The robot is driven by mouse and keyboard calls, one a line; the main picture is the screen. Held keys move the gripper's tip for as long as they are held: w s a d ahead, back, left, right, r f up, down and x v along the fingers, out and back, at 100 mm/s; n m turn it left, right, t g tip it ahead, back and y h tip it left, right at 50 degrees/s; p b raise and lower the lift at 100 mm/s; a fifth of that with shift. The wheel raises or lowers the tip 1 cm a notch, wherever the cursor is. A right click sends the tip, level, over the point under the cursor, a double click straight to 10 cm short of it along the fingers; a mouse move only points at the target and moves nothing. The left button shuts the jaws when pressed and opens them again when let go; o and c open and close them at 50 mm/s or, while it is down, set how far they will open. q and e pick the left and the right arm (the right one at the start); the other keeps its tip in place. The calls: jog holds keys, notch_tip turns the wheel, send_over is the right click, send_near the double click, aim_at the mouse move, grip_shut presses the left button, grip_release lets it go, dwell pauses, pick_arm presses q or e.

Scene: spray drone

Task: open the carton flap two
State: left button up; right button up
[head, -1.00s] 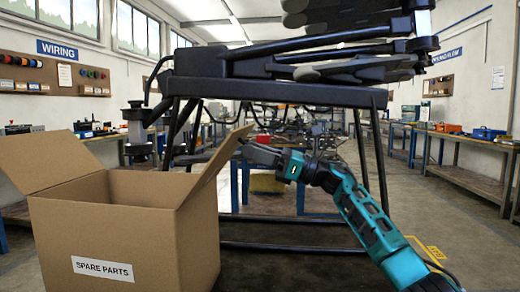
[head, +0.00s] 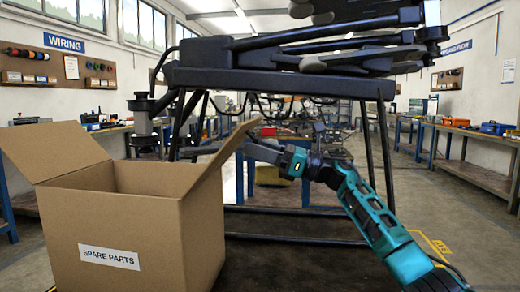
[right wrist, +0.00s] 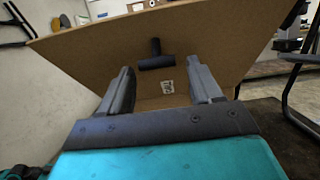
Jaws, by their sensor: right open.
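The brown carton (head: 120,225), labelled SPARE PARTS, stands open-topped at the left of the head view. Its right flap (head: 222,160) slants up and outward. In the right wrist view the two fingers (right wrist: 164,92) are apart, facing a broad cardboard face (right wrist: 215,60). A dark T-shaped piece (right wrist: 156,58) shows against that cardboard, between the fingers. My left gripper is out of view.
A large folded black drone (head: 280,75) on a tubular frame stands right behind the carton, over my right arm. Workbenches (head: 480,150) line the side walls. Open floor lies at the right.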

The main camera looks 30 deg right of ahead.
jog(key=shift+d, duration=0.1)
jog(key=v, duration=1.3)
